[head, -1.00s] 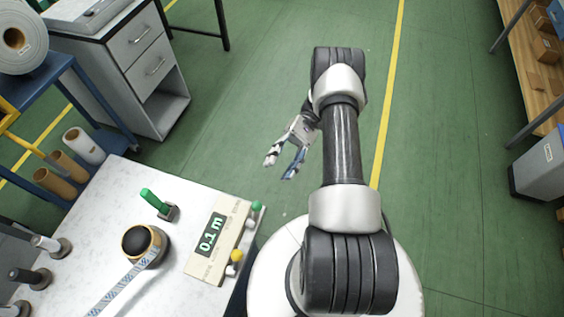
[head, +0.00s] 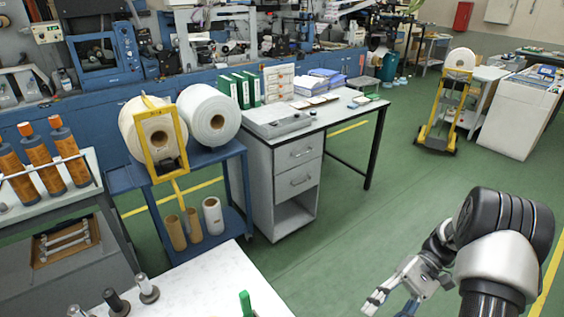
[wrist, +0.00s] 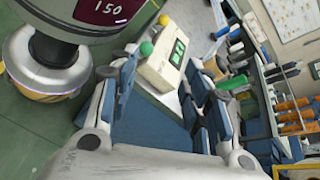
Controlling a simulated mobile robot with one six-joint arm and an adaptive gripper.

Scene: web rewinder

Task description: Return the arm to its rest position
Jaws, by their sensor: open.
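My gripper (head: 392,304) is at the lower right of the head view, over the green floor to the right of the white table (head: 205,288). Its fingers are apart and nothing shows between them. My arm is bent, with its dark elbow at the right edge. In the wrist view my gripper (wrist: 165,100) shows its two blue-padded fingers spread wide. Beyond them, the beige control box (wrist: 163,60) with a green display, a green knob and a yellow knob sits on the table, apart from the fingers.
A grey drawer desk (head: 285,190) with binders and papers stands behind. A blue cart (head: 240,185) carries large white rolls. A yellow trolley (head: 440,110) stands at the back right. Green floor (head: 370,215) between desk and arm is clear.

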